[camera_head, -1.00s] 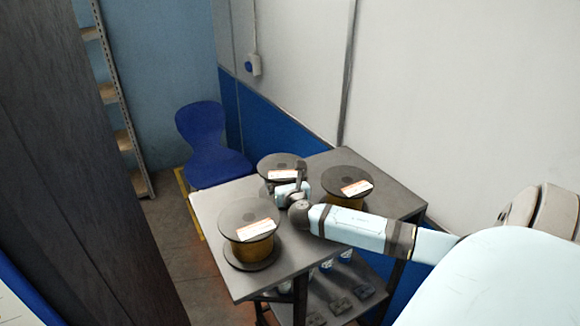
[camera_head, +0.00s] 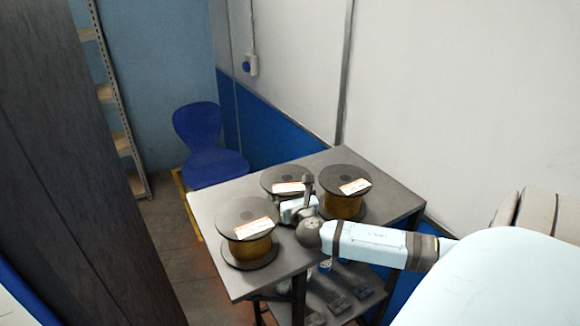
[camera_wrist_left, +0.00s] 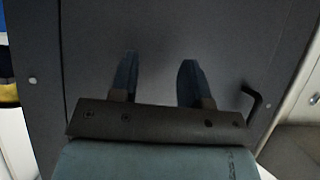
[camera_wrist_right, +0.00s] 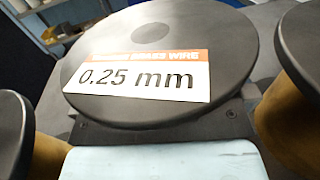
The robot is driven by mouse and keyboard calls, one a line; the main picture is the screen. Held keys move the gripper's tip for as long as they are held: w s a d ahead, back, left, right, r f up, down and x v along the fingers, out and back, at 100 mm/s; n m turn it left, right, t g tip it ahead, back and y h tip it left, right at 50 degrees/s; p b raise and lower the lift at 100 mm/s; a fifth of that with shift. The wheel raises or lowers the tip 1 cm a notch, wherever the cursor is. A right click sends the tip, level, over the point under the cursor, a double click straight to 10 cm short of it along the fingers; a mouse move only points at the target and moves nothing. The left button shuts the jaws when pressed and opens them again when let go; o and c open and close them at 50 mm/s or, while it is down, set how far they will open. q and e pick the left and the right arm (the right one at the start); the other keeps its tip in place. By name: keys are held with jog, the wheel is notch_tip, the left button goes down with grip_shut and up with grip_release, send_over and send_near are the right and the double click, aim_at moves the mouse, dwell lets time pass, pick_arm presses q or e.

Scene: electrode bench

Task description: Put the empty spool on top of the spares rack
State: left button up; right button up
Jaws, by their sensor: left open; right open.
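Three spools with dark flanges and orange-and-white labels stand on a grey-topped cart. The front-left spool (camera_head: 248,248) and the right spool (camera_head: 342,205) carry golden wire. The core of the back-middle spool (camera_head: 284,177) is hidden, so I cannot tell whether it is bare. My right gripper (camera_head: 297,208) is open beside this spool, below its top flange. In the right wrist view its flange (camera_wrist_right: 165,55), labelled 0.25 mm, covers the fingers. My left gripper (camera_wrist_left: 158,80) is open and empty before a dark grey panel. I cannot identify a spares rack for certain.
The cart top (camera_head: 283,275) has little free room between the spools. Its lower shelf holds small dark items (camera_head: 340,302). A blue chair (camera_head: 205,150) stands behind, shelving (camera_head: 120,140) at the back left, and a dark panel (camera_head: 80,190) at the left. A wall is behind the cart.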

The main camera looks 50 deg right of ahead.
jog(key=b+v, duration=0.2)
jog(key=v, duration=1.1)
jog(key=shift+s+a, duration=0.2)
jog(key=shift+s, duration=0.15)
jog(key=shift+r, duration=0.1)
